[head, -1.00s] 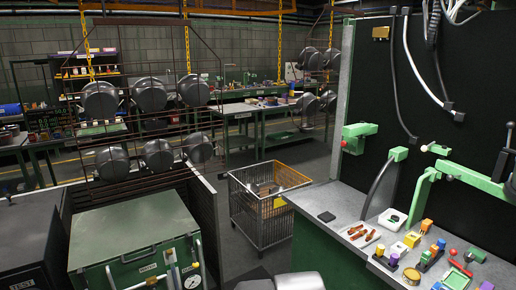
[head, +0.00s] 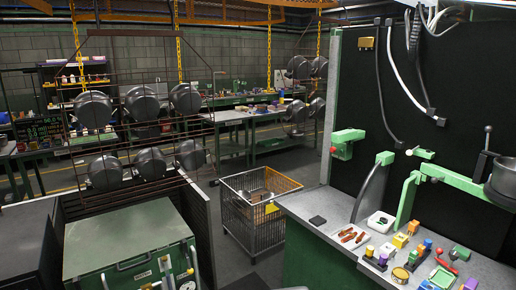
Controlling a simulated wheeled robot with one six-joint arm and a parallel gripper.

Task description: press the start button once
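I cannot make out a button clearly marked as start. On the right workbench (head: 300,205), a white box with a dark centre (head: 381,222) sits near the back; I cannot tell whether it carries a button. A green fixture (head: 347,143) with a small red knob (head: 333,150) is at the black panel's left edge. Small coloured blocks, some with red or orange tops (head: 428,243), stand toward the bench front. My gripper is not in view, so its state is hidden.
A wire cart (head: 254,211) stands left of the bench. A green cabinet (head: 130,245) with a gauge and a rack of hanging pots (head: 142,103) are at left. A green arm (head: 408,200) and a metal pot (head: 503,180) stand at right. Some floor shows around the cart.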

